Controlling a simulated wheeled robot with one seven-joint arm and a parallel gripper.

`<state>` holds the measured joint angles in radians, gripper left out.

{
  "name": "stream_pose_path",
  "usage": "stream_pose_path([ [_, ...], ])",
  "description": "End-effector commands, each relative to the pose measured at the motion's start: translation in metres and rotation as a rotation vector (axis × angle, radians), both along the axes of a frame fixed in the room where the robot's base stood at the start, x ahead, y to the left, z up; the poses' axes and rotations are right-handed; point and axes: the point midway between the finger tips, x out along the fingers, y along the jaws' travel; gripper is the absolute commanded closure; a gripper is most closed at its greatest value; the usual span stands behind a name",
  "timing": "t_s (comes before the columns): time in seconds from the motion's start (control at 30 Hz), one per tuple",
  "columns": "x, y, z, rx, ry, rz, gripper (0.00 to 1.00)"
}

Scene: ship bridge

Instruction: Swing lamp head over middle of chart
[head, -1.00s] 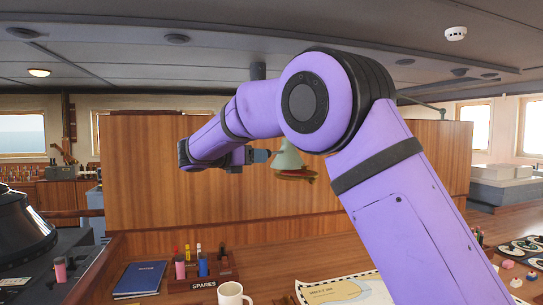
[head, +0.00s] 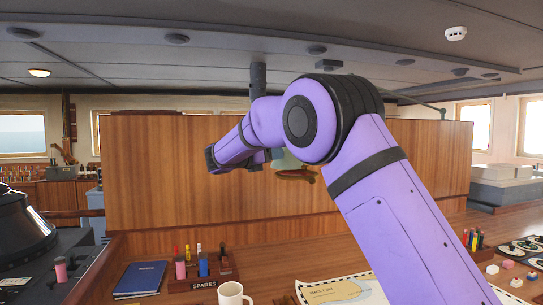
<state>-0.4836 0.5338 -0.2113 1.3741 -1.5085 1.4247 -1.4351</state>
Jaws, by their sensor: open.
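The lamp head (head: 286,164) is a grey-green shade with a reddish rim, hanging in front of the wooden panel. My purple arm hides its upper part. My gripper (head: 269,154) is at the left side of the lamp head, mostly hidden behind my arm; its jaws are open. I cannot tell whether it touches the shade. The chart (head: 344,290) lies on the desk at the bottom of the head view, below and to the right of the lamp head, partly cut off by the frame edge and partly covered by my arm.
Small blocks (head: 507,265) and a pen holder (head: 473,240) are on the right. The wooden panel (head: 180,175) closes off the back.

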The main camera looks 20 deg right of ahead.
Motion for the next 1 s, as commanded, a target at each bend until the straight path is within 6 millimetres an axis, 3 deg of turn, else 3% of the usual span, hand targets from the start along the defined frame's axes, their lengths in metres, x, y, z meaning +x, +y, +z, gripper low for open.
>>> stream_pose_path([
  [0.37,0.002,-0.004,0.000,0.001,0.000,0.001,0.46],
  [0.6,0.002,-0.004,0.000,0.001,0.000,0.001,1.00],
  [0.83,0.000,-0.007,0.000,0.001,-0.001,0.004,1.00],
  [1.0,-0.010,-0.022,0.000,0.001,0.001,0.018,1.00],
])
